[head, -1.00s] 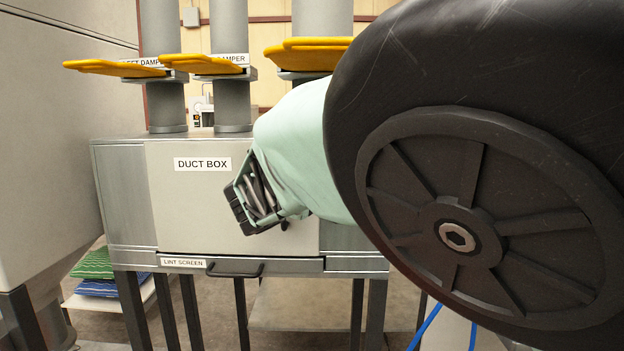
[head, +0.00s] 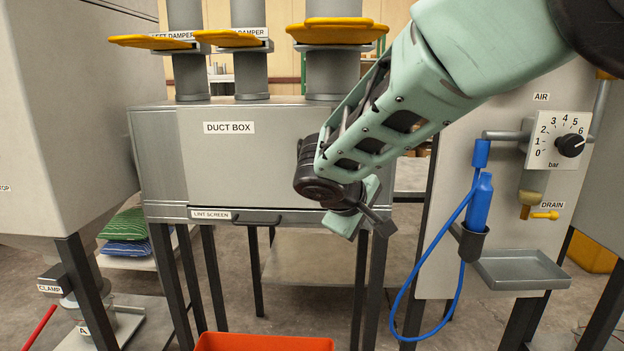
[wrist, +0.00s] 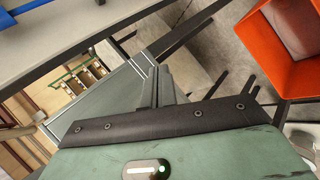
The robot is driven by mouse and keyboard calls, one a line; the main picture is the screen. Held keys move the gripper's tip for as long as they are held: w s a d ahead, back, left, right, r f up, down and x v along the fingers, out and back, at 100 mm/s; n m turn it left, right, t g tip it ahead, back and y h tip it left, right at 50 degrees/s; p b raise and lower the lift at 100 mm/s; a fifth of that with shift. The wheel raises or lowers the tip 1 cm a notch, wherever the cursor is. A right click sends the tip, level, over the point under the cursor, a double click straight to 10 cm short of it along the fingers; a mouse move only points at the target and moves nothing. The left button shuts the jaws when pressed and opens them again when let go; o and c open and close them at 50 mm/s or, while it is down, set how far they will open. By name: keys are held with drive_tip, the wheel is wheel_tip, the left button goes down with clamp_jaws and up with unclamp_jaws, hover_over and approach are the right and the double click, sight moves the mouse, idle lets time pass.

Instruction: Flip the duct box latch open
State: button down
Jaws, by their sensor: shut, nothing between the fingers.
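The grey duct box (head: 230,160) stands on dark legs left of centre in the head view, its front panel labelled DUCT BOX. I cannot make out its latch; my arm covers the right part of the front. My gripper (head: 386,224) is at the box's lower right corner in the head view, pointing down and right. Its fingers are shut and empty.
A lint screen drawer (head: 235,215) with a dark handle runs under the box. Yellow damper handles (head: 335,32) stick out above. An orange bin (head: 263,342) stands in front, also in the wrist view (wrist: 283,50). At right is an air panel (head: 470,130) with a blue hose (head: 432,255).

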drive_tip(key=s+d+f+g+y+p, duration=0.1)
drive_tip(key=s+d+g+y, duration=0.1)
drive_tip(key=s, duration=1.4)
drive_tip(key=s+d+f+m+g+y+p, duration=0.1)
drive_tip(key=s+g+y, duration=0.3)
drive_tip(key=s, duration=1.3)
drive_tip(key=shift+d+f+m+g+p, duration=0.35)
drive_tip(key=shift+d+f+g, duration=0.1)
drive_tip(key=shift+f+g, duration=0.25)
drive_tip(key=shift+s+r, duration=0.1)
